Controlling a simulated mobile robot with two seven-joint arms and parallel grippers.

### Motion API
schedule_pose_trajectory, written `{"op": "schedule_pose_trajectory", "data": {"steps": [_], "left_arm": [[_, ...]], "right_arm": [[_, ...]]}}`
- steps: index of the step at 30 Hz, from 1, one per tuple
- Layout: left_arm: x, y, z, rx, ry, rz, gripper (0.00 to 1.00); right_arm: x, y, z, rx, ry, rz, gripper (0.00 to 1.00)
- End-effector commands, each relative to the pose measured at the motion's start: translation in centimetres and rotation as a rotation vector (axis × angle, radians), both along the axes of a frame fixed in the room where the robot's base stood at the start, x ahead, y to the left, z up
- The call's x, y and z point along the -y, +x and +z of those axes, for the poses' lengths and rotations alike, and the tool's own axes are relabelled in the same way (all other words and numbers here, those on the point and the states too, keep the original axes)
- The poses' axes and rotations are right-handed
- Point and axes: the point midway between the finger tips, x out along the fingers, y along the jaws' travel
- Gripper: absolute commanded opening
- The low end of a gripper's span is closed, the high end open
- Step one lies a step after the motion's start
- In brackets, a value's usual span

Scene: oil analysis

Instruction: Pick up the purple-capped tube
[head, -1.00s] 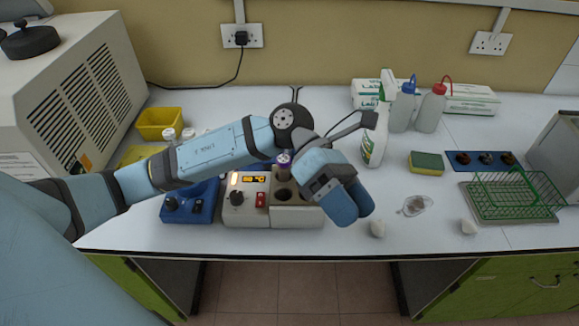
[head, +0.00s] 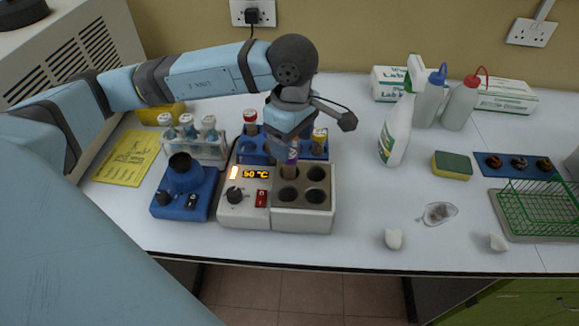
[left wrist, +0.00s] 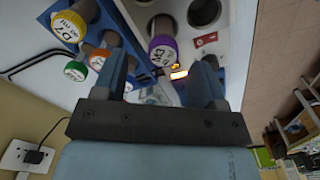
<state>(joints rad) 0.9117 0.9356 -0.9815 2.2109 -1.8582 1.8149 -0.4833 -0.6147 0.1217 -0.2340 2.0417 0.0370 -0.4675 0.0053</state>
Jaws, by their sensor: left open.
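The purple-capped tube (head: 292,157) stands in a back-left hole of the heating block (head: 303,217), partly hidden by my gripper. In the left wrist view its round purple cap (left wrist: 163,51) with a white label shows between the two blue fingers. My left gripper (head: 288,138) points down right above the tube. It also shows in the left wrist view (left wrist: 163,72), with its fingers apart and nothing gripped. I cannot tell whether the fingertips reach down beside the cap. My right gripper is not in view.
A blue rack (head: 252,155) of capped tubes stands close behind the block. A blue mixer (head: 185,185) and a white bottle rack (head: 193,150) are at its left. A spray bottle (head: 397,130) and sponge (head: 452,165) stand right. The table right of the block is mostly clear.

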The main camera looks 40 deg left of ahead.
Motion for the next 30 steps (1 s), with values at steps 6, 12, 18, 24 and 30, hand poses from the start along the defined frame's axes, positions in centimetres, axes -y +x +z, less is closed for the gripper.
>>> {"op": "schedule_pose_trajectory", "data": {"steps": [6, 12, 18, 24, 30], "left_arm": [[0.0, -0.1, -1.7, -0.002, -0.001, 0.000, 0.65], [-0.3, -0.6, -4.5, -0.005, 0.001, 0.000, 0.65], [-0.2, -0.5, -6.5, -0.002, -0.002, 0.000, 0.65], [-0.2, -0.5, -6.6, -0.001, -0.002, 0.000, 0.65], [-0.2, -0.5, -6.6, -0.001, -0.002, -0.001, 0.29]], "right_arm": [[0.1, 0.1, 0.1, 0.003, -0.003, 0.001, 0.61], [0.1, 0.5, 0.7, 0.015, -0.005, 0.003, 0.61], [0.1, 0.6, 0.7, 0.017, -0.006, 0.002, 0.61], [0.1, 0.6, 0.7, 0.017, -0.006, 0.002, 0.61], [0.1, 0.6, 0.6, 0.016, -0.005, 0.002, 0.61]]}}
